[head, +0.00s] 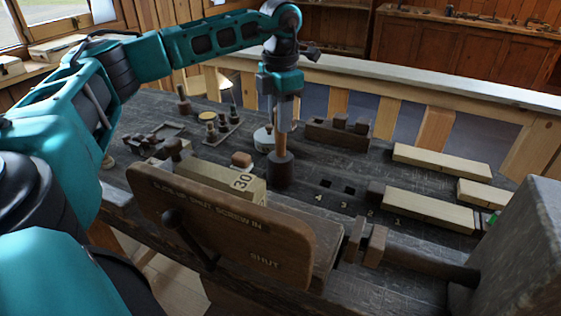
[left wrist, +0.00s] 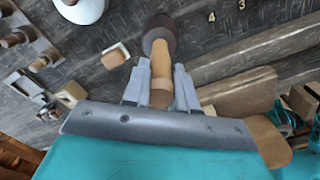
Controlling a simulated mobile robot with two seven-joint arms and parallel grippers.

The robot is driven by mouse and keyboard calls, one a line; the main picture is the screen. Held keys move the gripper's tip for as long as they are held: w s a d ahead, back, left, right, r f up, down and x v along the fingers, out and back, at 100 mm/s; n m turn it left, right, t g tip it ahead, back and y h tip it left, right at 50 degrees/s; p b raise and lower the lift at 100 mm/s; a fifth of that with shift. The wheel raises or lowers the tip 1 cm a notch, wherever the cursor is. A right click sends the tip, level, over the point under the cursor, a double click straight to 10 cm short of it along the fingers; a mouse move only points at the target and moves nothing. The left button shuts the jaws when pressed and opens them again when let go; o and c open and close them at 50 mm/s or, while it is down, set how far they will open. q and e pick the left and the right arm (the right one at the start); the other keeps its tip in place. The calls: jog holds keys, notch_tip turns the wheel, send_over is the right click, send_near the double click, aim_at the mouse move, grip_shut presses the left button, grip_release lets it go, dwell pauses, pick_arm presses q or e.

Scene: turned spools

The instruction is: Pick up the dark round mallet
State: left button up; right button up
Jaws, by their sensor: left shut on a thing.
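The dark round mallet (head: 281,172) is upright, head down, with its light wooden handle rising from it. It is at the middle of the dark workbench (head: 330,222), behind the vise. My left gripper (head: 283,122) comes down from above and is shut on the handle. In the left wrist view, the fingers (left wrist: 160,82) close on both sides of the handle, and the dark mallet head (left wrist: 160,36) shows beyond them. I cannot tell whether the head touches the bench or hangs just above it. My right gripper is not in view.
A big wooden vise jaw (head: 222,228) stands in front. A pale block marked 30 (head: 215,180) and a small brown-topped block (head: 242,160) lie left of the mallet. Pale beams (head: 430,210) lie right. Numbered square holes (head: 338,188) are close by. A dark rack (head: 335,135) is behind.

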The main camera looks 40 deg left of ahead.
pick_arm(q)
jog(key=shift+r, duration=0.15)
grip_shut()
jog(key=shift+w+r, duration=0.1)
jog(key=shift+r, duration=0.45)
notch_tip(320, 180, up, 19)
jog(key=p, duration=0.5)
jog(key=shift+f, duration=0.15)
jog(key=shift+o, duration=1.4)
grip_release()
grip_shut()
